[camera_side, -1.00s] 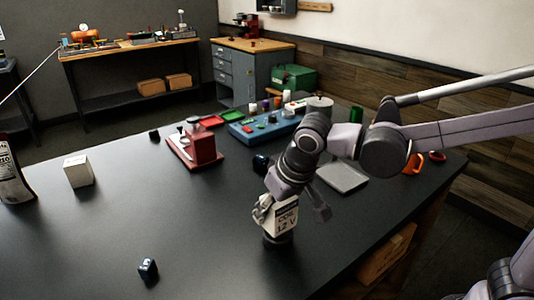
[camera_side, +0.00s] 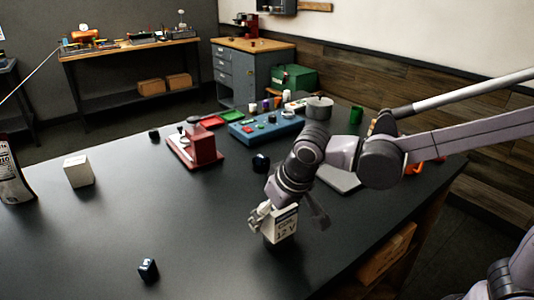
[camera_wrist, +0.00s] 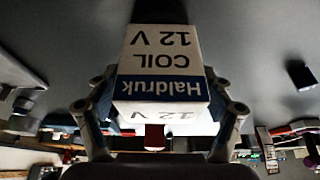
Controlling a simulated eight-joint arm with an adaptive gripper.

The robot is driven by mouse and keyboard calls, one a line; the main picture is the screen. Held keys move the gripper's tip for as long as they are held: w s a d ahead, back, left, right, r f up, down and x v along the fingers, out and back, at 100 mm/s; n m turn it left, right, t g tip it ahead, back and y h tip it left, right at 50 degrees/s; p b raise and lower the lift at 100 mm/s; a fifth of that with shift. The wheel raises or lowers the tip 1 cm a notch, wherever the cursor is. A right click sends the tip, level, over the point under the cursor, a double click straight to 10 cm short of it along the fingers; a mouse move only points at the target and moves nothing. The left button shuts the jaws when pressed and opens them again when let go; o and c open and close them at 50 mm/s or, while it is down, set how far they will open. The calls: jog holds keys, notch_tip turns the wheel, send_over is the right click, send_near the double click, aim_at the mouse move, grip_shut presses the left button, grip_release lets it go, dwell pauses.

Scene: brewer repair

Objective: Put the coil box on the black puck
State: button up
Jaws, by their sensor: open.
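The coil box (camera_side: 284,225) is white with a dark blue band and "COIL 12 V" lettering. In the side view it sits over a dark round shape, the black puck (camera_side: 269,241), which is mostly hidden behind and under it. I cannot tell how squarely the box rests there. My gripper (camera_side: 290,216) is open around the box.
A white box (camera_side: 78,170), a red device (camera_side: 194,147) and a blue panel (camera_side: 265,126) stand further back. The table (camera_side: 200,220) left of my gripper is clear.

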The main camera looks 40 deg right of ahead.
jog(key=v, duration=1.2)
jog(key=s+d+f+t, duration=0.1)
jog(key=s+d+f, duration=0.1)
jog(key=d, duration=0.3)
jog(key=s+d+f+t, duration=0.1)
jog(key=d+f, duration=0.3)
jog(key=d, duration=0.1)
jog(key=s+d+f, duration=0.2)
jog(key=d+f, duration=0.1)
jog(key=d, duration=0.3)
jog(key=shift+s+f+t, duration=0.35)
jog(key=shift+t, duration=0.05)
